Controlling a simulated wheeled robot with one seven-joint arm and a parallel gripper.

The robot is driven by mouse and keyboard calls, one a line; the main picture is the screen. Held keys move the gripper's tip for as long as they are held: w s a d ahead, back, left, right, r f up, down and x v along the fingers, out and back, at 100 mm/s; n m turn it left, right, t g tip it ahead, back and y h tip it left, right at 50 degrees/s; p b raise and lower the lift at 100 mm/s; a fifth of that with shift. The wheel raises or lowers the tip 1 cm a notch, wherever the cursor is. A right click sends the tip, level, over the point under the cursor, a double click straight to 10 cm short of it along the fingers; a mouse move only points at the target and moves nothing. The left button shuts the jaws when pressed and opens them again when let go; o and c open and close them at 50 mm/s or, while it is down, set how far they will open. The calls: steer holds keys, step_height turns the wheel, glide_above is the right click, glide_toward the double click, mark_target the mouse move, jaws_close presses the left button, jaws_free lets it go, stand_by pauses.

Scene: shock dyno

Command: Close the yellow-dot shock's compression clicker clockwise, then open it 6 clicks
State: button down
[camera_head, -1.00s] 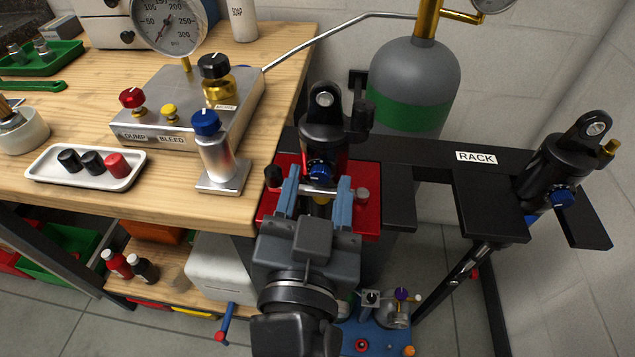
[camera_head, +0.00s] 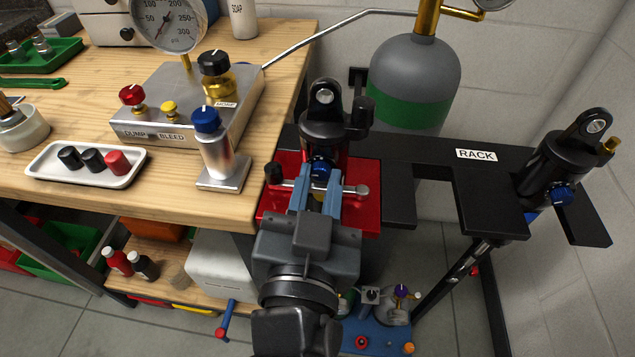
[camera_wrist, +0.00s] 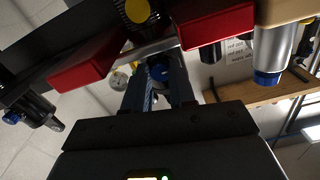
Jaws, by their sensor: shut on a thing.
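The clamped black shock (camera_head: 322,128) stands upright in the red vise (camera_head: 368,172) at the bench's right edge. A yellow dot (camera_wrist: 137,10) shows on it in the wrist view. Its blue clicker knob (camera_head: 321,168) faces me at the front and also shows in the wrist view (camera_wrist: 158,72). My gripper (camera_head: 320,182) is shut on this blue knob, one blue finger on each side. The fingers partly hide the knob, and its click marks are too small to read. A second black shock (camera_head: 552,160) with a blue knob hangs on the rack at the right.
A gauge block (camera_head: 165,120) with dump and bleed knobs stands on the bench at the left. Beside the vise is a silver post with a blue cap (camera_head: 212,150). A white tray (camera_head: 60,175) holds several caps. The black rack (camera_head: 420,152) and a grey-green gas bottle (camera_head: 412,75) stand beyond.

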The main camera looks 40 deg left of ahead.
steer(key=n+p, duration=0.1)
steer(key=n, duration=0.3)
stand_by(0.3)
steer(key=c, duration=0.9)
jaws_free()
steer(key=shift+b+v, duration=0.7)
steer(key=shift+v, duration=3.25)
